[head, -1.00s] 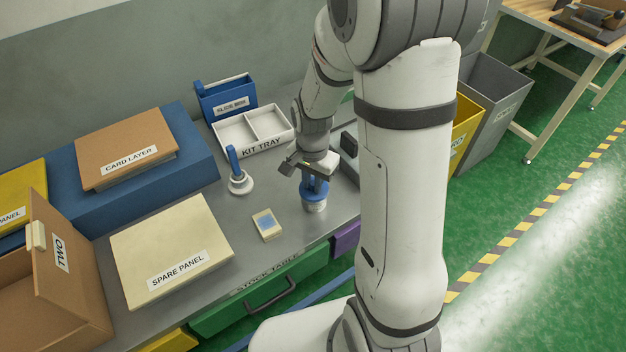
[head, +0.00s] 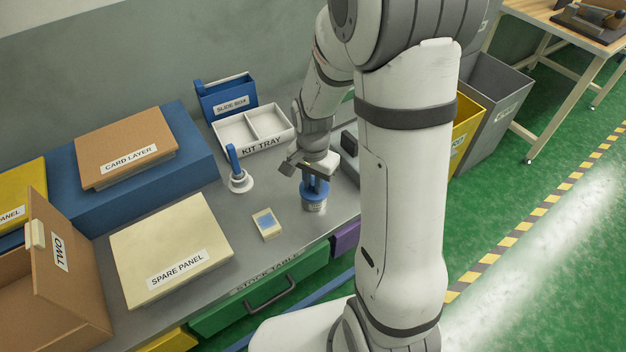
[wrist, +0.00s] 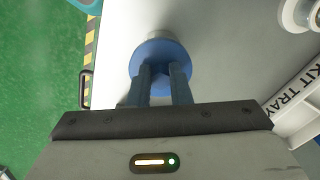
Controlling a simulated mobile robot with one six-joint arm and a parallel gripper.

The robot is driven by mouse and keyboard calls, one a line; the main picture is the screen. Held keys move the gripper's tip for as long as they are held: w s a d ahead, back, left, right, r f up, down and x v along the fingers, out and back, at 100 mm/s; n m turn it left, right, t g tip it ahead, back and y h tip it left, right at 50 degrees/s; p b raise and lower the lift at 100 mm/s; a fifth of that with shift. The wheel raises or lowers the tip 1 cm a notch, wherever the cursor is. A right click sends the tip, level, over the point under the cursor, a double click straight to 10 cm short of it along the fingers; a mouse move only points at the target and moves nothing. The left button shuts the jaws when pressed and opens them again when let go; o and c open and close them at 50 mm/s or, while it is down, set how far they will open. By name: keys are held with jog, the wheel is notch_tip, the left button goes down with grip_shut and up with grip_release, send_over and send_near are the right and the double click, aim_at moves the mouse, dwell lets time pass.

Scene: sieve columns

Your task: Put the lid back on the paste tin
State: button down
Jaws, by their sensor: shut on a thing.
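My gripper (head: 315,180) points down over the front right of the table. It is shut on the upright handle of a round blue lid (wrist: 160,55). The paste tin (head: 314,206), a short grey-white can with a label, is directly below the lid. In the wrist view both fingers (wrist: 165,85) reach the lid, and a pale bit of the tin (wrist: 165,34) shows past its rim. The lid lies over the tin's top; I cannot tell whether it is seated or just above it.
A white round-based tool with a blue handle (head: 238,178) stands to the left. The kit tray (head: 280,139) and slide box (head: 228,98) stand behind. A dark object (head: 349,146) is close right.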

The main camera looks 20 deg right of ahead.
jog(key=c, duration=1.3)
grip_release()
jog(key=shift+o, duration=0.7)
jog(key=o, duration=0.4)
jog(key=shift+r+p, duration=2.65)
jog(key=shift+r, duration=0.85)
jog(key=shift+c, duration=0.4)
grip_shut()
